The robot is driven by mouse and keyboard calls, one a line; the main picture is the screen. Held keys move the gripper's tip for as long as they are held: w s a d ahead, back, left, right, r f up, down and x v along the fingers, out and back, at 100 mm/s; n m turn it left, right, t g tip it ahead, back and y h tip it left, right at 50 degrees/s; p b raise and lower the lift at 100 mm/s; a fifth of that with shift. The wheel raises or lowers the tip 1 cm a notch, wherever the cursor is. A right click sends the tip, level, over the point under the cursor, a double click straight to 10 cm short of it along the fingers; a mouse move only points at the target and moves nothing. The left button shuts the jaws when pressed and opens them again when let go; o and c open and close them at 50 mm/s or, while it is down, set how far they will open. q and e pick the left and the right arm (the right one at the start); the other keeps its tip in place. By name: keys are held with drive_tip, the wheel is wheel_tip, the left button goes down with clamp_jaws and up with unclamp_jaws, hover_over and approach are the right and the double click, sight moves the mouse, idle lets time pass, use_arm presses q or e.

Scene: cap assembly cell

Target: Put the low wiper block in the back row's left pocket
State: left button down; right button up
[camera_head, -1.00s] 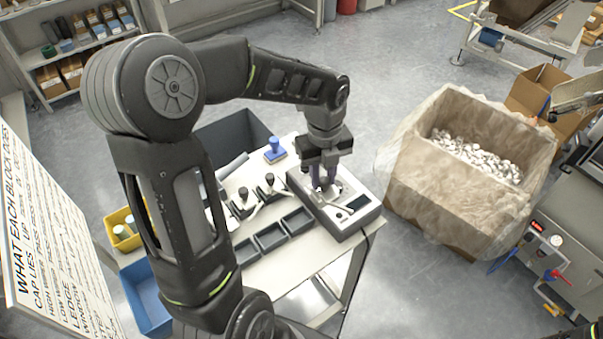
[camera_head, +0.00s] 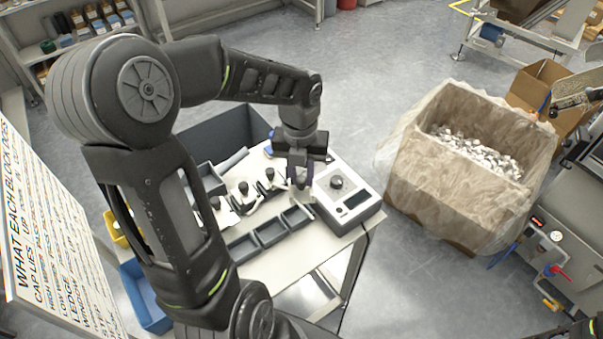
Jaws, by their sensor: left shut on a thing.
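My left gripper (camera_head: 300,184) points down over the white table (camera_head: 318,247), just left of the white device with a dark knob on top (camera_head: 357,207). It is shut on a small block, mostly hidden by the fingers; I cannot tell which block it is. A front row of dark open pockets (camera_head: 271,233) runs along the near side of the table, and they look empty. Behind it are several black-knobbed pieces (camera_head: 243,188). A grey pocket (camera_head: 211,178) shows farther back, partly behind my arm, so I cannot make out the back row's left pocket clearly.
A dark grey bin (camera_head: 222,133) stands at the table's back left. A blue bin (camera_head: 146,297) and a yellow bin (camera_head: 117,229) are at its left. A large lined carton (camera_head: 455,185) of metal parts stands right. A text board (camera_head: 50,245) fills the left edge.

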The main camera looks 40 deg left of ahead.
use_arm(q)
drive_tip(key=shift+f+b, duration=2.55)
drive_tip(key=shift+f, duration=0.45)
drive_tip(key=shift+a, duration=0.15)
drive_tip(key=shift+a+f, duration=0.3)
drive_tip(key=shift+a, duration=0.3)
drive_tip(key=shift+f+b, duration=0.5)
drive_tip(key=shift+f, duration=0.5)
drive_tip(key=c, duration=1.1)
unclamp_jaws()
